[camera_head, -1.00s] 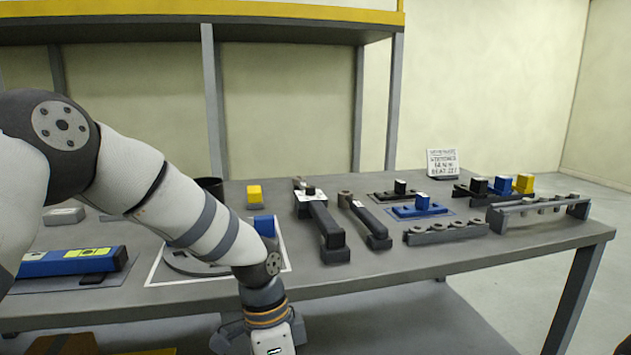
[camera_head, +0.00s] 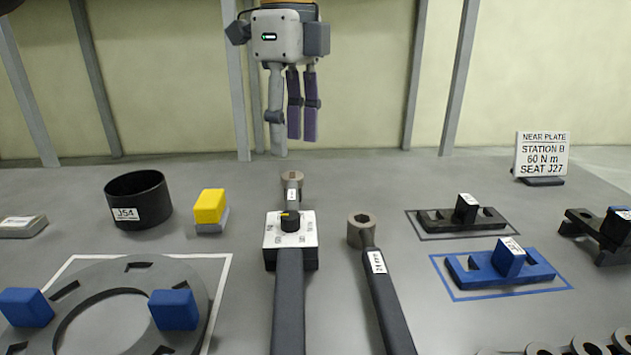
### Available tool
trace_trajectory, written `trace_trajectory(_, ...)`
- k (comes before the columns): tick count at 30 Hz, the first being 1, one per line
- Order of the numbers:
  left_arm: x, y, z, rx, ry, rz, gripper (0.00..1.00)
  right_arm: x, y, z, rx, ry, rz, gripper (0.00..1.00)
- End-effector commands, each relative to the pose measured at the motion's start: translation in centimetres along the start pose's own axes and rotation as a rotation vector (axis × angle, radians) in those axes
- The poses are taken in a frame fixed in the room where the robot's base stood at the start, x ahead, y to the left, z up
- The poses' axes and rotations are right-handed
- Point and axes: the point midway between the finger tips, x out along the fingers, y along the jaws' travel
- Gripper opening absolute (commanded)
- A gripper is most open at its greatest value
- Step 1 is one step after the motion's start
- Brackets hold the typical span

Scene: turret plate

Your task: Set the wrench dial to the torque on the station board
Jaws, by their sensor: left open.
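The torque wrench (camera_head: 289,305) lies on the table with its handle toward me and its ring head at the far end. Its white-topped dial box (camera_head: 304,239) carries a black knob (camera_head: 290,221) with a small yellow mark; the scale print is too small to read. The station board (camera_head: 541,154) stands at the back right and reads "NEAR PLATE, STATION B, 60 N m, SEAT J27". My left gripper (camera_head: 291,140) hangs fingers down, open and empty, above and beyond the dial, touching nothing. My right gripper is out of view.
A second wrench (camera_head: 388,305) lies just right of the torque wrench. A grey ring plate (camera_head: 120,275) with blue blocks is front left. A black cup (camera_head: 138,199) and yellow block (camera_head: 209,206) stand behind it. Black (camera_head: 440,219) and blue (camera_head: 530,272) fixtures sit right.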

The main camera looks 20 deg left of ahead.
Motion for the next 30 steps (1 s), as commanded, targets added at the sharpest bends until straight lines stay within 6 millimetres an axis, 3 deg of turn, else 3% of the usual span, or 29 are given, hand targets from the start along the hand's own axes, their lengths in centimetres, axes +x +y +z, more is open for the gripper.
trace_trajectory(2,0.8,0.1,0.0,0.001,-0.001,0.002,0.45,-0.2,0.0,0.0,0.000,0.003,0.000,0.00)
trace_trajectory(12,9.0,0.2,0.0,0.000,0.001,0.000,0.45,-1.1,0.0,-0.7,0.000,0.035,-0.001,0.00)
trace_trajectory(15,10.6,0.1,0.0,0.000,0.000,0.000,0.45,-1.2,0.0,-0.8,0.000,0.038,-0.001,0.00)
trace_trajectory(19,11.7,0.1,0.0,-0.001,0.000,-0.001,0.45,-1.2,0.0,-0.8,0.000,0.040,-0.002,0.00)
trace_trajectory(26,11.9,0.1,0.0,-0.001,0.000,-0.002,0.45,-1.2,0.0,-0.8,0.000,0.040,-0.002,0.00)
trace_trajectory(30,11.9,0.1,0.0,-0.001,0.000,-0.002,0.17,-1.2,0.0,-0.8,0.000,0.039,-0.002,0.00)
